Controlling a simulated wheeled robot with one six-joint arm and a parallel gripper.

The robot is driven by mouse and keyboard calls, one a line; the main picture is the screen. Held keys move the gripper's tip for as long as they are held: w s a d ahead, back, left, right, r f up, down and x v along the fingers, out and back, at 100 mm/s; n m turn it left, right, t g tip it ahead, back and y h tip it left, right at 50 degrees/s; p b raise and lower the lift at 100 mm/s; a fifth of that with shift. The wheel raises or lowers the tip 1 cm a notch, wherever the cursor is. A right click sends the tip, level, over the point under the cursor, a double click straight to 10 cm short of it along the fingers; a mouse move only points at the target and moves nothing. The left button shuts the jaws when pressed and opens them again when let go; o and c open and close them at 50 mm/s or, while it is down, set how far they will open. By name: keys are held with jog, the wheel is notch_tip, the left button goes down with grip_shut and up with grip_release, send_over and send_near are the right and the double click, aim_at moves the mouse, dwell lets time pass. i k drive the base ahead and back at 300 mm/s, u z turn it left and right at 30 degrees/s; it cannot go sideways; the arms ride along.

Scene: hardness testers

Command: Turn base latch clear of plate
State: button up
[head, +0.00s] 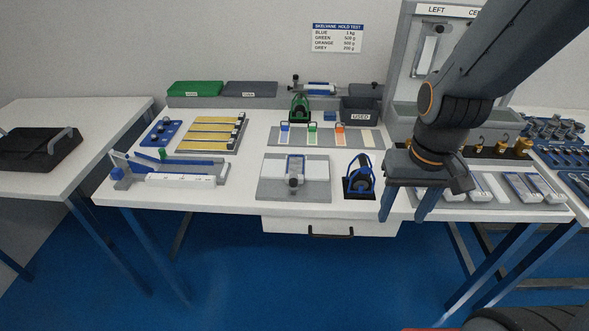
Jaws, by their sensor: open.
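A flat grey base (265,193) lies near the front edge of the middle table. A white plate (316,169) sits on it. A dark upright piece with a knob (294,182), perhaps the latch, stands at the plate's middle against a blue-edged strip. Its exact turn is too small to tell. My gripper (404,214) hangs to the right of the base, over the table's front edge. Its two blue-grey fingers point down, apart, with nothing between them.
A blue-and-black clamp-like tool (359,178) stands between the base and my gripper. Small white blocks (519,187) lie on a tray at the right. A blue-railed fixture (180,178) lies at the left. A tall grey tester (405,60) stands behind my arm.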

aim_at(293, 178)
jog(key=u, duration=0.55)
jog(key=k, duration=1.3)
jog(key=u, duration=0.05)
jog(key=i, duration=0.5)
jog(key=z, duration=0.5)
jog(key=i, duration=1.25)
jog(key=u, duration=0.55)
